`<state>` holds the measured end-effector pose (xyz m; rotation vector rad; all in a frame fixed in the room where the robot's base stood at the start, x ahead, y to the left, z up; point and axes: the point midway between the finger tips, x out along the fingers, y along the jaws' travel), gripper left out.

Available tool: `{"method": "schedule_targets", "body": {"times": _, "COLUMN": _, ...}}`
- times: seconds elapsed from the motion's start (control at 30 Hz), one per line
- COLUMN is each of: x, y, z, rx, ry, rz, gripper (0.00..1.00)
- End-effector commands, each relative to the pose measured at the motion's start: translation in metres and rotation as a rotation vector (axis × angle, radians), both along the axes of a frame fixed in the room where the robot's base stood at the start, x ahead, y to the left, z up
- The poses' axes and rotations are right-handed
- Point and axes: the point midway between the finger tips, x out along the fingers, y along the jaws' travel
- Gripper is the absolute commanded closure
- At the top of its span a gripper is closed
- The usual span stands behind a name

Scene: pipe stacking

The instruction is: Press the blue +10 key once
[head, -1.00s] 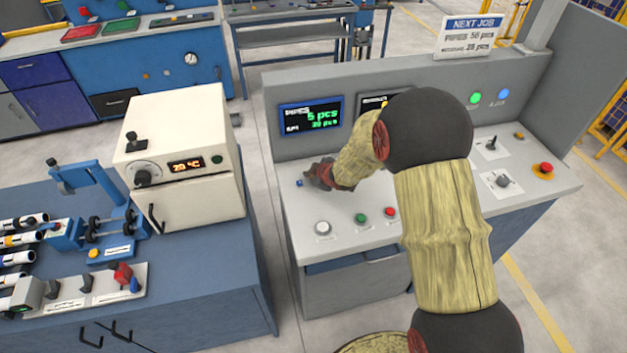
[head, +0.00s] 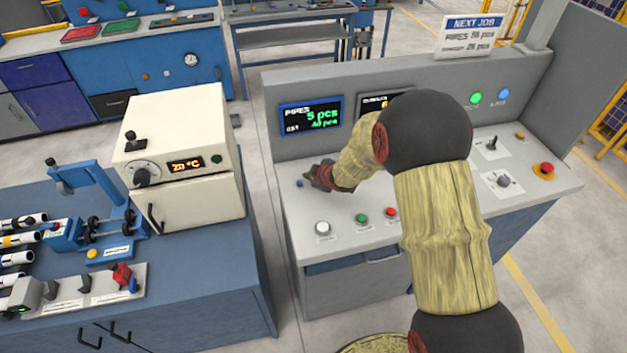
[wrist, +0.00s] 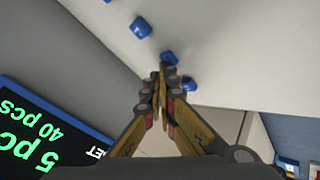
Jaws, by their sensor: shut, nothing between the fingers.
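My gripper (head: 318,178) is shut and empty, low over the left part of the grey console. In the wrist view its fingertips (wrist: 161,72) are at a small blue key (wrist: 168,57) and partly cover it; whether they touch it I cannot tell. Another blue key (wrist: 141,28) lies above it and one (wrist: 190,84) below right, with a sliver of one more at the top edge. One blue key (head: 299,183) shows left of my gripper in the head view. No key label is readable, so I cannot tell which is +10. The pipes display (head: 311,115) reads 5 pcs, set 40 pcs.
A second display (head: 372,104) is partly hidden by my arm. White (head: 322,228), green (head: 362,219) and red (head: 391,212) buttons line the console front. A red emergency button (head: 546,168) is far right. A NEXT JOB sign (head: 468,36) stands behind.

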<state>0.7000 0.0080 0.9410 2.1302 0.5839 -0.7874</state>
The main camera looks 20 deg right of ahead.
Motion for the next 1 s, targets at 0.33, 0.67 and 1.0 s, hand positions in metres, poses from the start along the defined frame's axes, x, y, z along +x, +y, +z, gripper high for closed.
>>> {"method": "schedule_targets", "body": {"times": 0.33, "x": 0.0, "y": 0.0, "z": 0.014, "rx": 0.0, "ry": 0.001, "rz": 0.0, "gripper": 1.0}}
{"method": "schedule_targets", "body": {"times": 0.67, "x": 0.0, "y": 0.0, "z": 0.016, "rx": 0.0, "ry": 0.001, "rz": 0.0, "gripper": 1.0}}
{"method": "schedule_targets", "body": {"times": 1.0, "x": 0.0, "y": 0.0, "z": 0.034, "rx": 0.0, "ry": 0.0, "rz": 0.0, "gripper": 1.0}}
